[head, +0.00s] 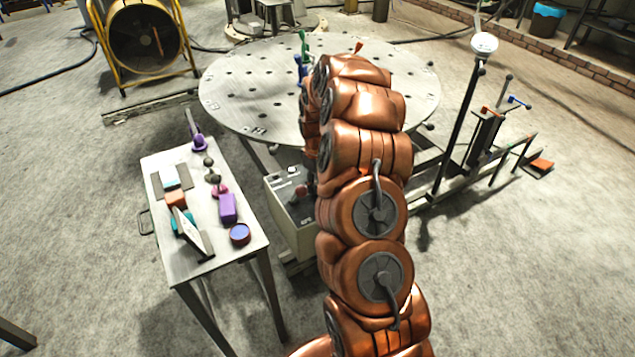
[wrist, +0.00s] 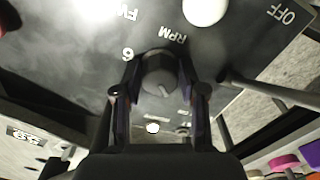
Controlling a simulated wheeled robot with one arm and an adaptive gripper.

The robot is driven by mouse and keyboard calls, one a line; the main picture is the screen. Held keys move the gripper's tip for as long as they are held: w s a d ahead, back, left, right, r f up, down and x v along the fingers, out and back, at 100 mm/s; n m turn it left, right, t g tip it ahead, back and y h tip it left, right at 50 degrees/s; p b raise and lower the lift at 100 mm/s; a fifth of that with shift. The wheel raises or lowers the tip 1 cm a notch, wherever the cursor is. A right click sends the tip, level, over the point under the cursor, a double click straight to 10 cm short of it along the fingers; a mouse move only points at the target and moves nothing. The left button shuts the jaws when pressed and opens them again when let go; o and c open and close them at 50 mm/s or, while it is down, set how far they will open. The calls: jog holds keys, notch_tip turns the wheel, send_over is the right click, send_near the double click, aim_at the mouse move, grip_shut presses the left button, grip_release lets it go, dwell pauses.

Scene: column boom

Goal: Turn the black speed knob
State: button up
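The black speed knob (wrist: 160,72) is round and dark grey with a pale pointer mark, on a dark panel near the "RPM" lettering in the wrist view. My gripper (wrist: 160,64) reaches over the panel with one finger on each side of the knob. The fingers stand apart, with a narrow gap seeming to show beside the knob; contact is not clear. In the head view the control box (head: 284,206) stands under the edge of the round table; my copper-coloured arm hides the gripper and the knob.
A white round button (wrist: 204,10) and a dark lever (wrist: 270,90) lie close to the knob. The perforated round table (head: 250,95) is above the box. A side table (head: 185,262) with several small items stands at left. A post stand (head: 460,130) is at right.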

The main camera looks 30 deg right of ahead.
jog(key=shift+d, duration=0.1)
jog(key=c, duration=0.6)
jog(key=shift+o, duration=0.2)
jog(key=shift+m, duration=0.3)
jog(key=m+b, duration=0.3)
jog(key=shift+f, duration=0.2)
jog(key=m+b, duration=0.2)
jog(key=m, duration=0.3)
jog(key=shift+r, duration=0.1)
jog(key=o, duration=1.2)
jog(key=shift+r+m, duration=0.1)
jog(key=shift+m, duration=0.2)
jog(key=shift+c, duration=0.2)
